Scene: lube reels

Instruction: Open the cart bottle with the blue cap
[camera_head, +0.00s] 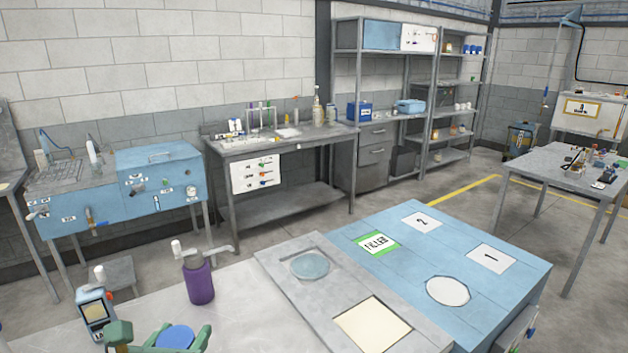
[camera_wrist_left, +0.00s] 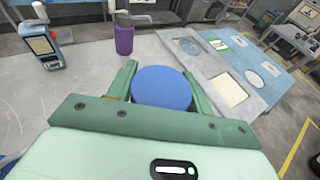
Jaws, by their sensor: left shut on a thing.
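The blue cap (camera_head: 176,337) is a round disc at the bottom edge of the head view. It fills the middle of the left wrist view (camera_wrist_left: 163,88) too. My left gripper (camera_head: 172,340) is green and shut on the blue cap, one finger on each side of it. The gripper's fingers (camera_wrist_left: 160,80) also show in the wrist view. The bottle body under the cap is hidden, so I cannot tell how the cap sits on it. My right gripper is in neither view.
A purple pump bottle (camera_head: 200,280) and a blue handheld device (camera_head: 96,311) stand on the pale tabletop (camera_head: 240,325). A grey panel (camera_head: 290,247) with a round dish (camera_head: 310,265) and a blue board (camera_head: 455,232) with labelled spots lie to the right. Benches and shelves line the back wall.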

